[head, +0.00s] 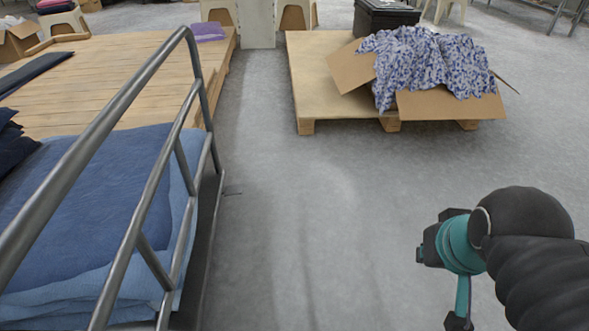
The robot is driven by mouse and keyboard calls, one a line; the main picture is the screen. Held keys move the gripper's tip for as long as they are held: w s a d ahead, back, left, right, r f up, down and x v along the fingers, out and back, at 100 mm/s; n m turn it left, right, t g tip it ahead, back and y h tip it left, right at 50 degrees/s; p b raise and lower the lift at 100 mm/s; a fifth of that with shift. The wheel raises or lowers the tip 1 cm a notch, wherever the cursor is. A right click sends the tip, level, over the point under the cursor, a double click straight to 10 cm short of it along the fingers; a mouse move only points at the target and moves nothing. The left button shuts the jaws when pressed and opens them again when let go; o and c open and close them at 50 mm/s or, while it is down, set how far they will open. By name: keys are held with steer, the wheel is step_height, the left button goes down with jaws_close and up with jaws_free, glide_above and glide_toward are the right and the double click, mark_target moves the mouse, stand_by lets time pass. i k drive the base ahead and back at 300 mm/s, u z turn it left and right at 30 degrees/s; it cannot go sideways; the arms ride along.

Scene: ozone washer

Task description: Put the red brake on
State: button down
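No red brake shows in the head view. My arm comes in from the right edge as a black, ribbed sleeve with a teal and black end. The end of my arm with my gripper (432,250) is over bare floor at the lower right. Its fingers are not clear, so I cannot tell whether it is open or shut. Nothing is seen held in it. It is well apart from the grey metal rail frame (128,240) on the left.
Folded blue denim (85,205) lies behind the rails. A wooden platform (115,60) is at the upper left. A pallet (310,75) holds an open cardboard box (445,105) with patterned cloth (425,60). The grey floor (310,220) between is clear.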

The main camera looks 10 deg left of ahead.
mark_target(234, 190)
steer(key=u, duration=0.05)
steer(key=i, duration=1.5)
steer(key=u, duration=0.5)
